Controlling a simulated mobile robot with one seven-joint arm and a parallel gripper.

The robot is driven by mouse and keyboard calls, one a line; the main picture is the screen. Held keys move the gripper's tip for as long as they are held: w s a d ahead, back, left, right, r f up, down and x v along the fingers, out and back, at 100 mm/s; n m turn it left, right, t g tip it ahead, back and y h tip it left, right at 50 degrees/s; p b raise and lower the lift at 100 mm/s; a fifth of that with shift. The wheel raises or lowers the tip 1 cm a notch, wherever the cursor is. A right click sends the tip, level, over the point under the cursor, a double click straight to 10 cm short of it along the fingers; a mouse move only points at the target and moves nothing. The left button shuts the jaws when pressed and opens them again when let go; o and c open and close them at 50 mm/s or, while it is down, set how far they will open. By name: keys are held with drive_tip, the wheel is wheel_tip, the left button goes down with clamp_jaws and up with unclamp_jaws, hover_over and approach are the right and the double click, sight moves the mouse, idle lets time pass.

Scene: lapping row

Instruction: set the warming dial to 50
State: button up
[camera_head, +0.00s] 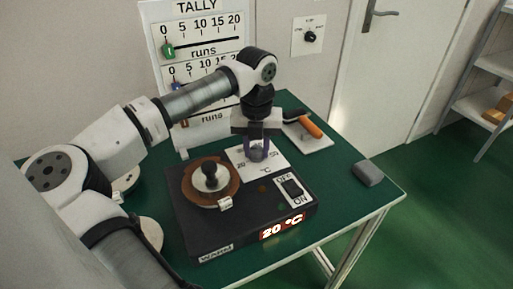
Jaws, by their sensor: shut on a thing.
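The dark warming plate unit (205,235) stands on the green table. Its warming dial (259,155) sits on a white scale plate (275,163) at the unit's back right, with 20 marked at left and °C at the front. My gripper (259,150) points down over the dial, and its purple fingers are shut on the dial's knob. The fingers hide part of the knob, so its pointer cannot be made out. The lit red display (283,226) on the front reads 20 °C.
A round brown plate with a black-knobbed piece (210,178) is left of the dial. An orange-handled tool (309,126) lies on a white board behind right. A grey block (368,172) sits near the table's right edge. The tally board (200,50) stands behind my arm.

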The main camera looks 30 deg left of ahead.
drive_tip(key=m+b, duration=0.1)
drive_tip(key=m, duration=0.7)
drive_tip(key=shift+b, duration=0.4)
drive_tip(key=m, duration=0.4)
drive_tip(key=shift+m, duration=0.3)
drive_tip(key=m, duration=0.3)
drive_tip(key=shift+m, duration=0.3)
drive_tip(key=m, duration=0.4)
drive_tip(key=shift+a+m+b, duration=0.1)
drive_tip(key=shift+m+b, duration=0.2)
drive_tip(key=m, duration=0.3)
drive_tip(key=shift+m, duration=0.3)
drive_tip(key=m, duration=0.3)
drive_tip(key=shift+m, duration=0.3)
drive_tip(key=shift+w+m, duration=0.1)
drive_tip(key=shift+m, duration=1.7)
